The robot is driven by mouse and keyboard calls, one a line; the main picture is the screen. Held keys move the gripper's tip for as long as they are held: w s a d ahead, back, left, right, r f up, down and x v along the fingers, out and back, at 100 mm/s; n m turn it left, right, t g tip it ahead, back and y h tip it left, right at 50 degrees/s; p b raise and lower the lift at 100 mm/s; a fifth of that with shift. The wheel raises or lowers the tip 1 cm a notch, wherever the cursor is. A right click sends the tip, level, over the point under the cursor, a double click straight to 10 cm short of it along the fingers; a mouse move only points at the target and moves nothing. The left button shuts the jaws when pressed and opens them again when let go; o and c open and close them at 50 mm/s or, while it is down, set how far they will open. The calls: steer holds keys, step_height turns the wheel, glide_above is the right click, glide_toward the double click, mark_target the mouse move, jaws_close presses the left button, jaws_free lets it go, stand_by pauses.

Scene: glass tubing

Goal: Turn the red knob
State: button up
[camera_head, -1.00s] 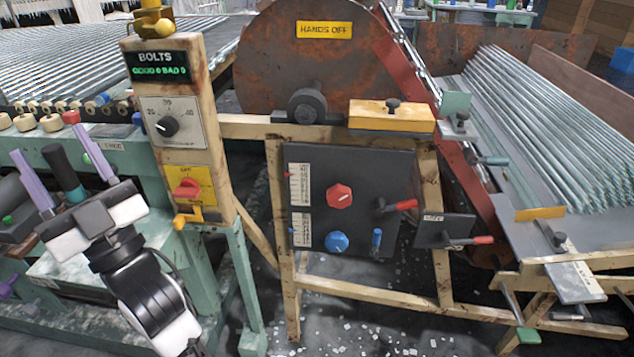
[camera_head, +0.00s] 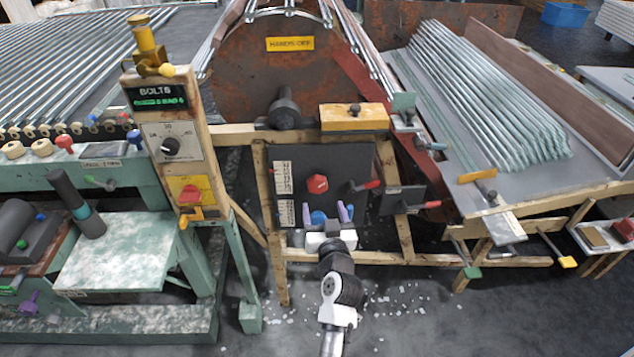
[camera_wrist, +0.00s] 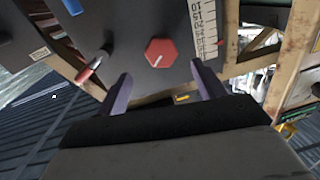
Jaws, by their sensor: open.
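The red knob (camera_head: 317,184) is a hexagon with a white mark, mounted on a dark panel (camera_head: 345,160) in a wooden frame. My gripper (camera_head: 331,212) is in front of the panel's lower part, below the knob. In the wrist view the red knob (camera_wrist: 160,53) lies ahead of and between the two purple fingers (camera_wrist: 163,90), apart from them. The fingers are open and hold nothing. Another red knob (camera_head: 189,194) sits on a yellow plate on the post at the left. My gripper partly hides a blue knob (camera_head: 318,218).
Red-handled levers (camera_head: 366,185) stick out at the panel's right side, close to the knob. A yellow block (camera_head: 354,117) sits above the panel. A green bench (camera_head: 120,250) stands at the left, and a rack of glass tubes (camera_head: 490,95) at the right.

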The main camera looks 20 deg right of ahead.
mark_target(318, 187)
steer(key=w, duration=0.3)
steer(key=w+d+p, duration=0.1)
steer(key=w, duration=0.2)
steer(key=w+p, duration=0.1)
steer(key=w, duration=0.2)
steer(key=shift+d, duration=0.3)
steer(key=c, duration=1)
steer(key=shift+o, duration=0.2)
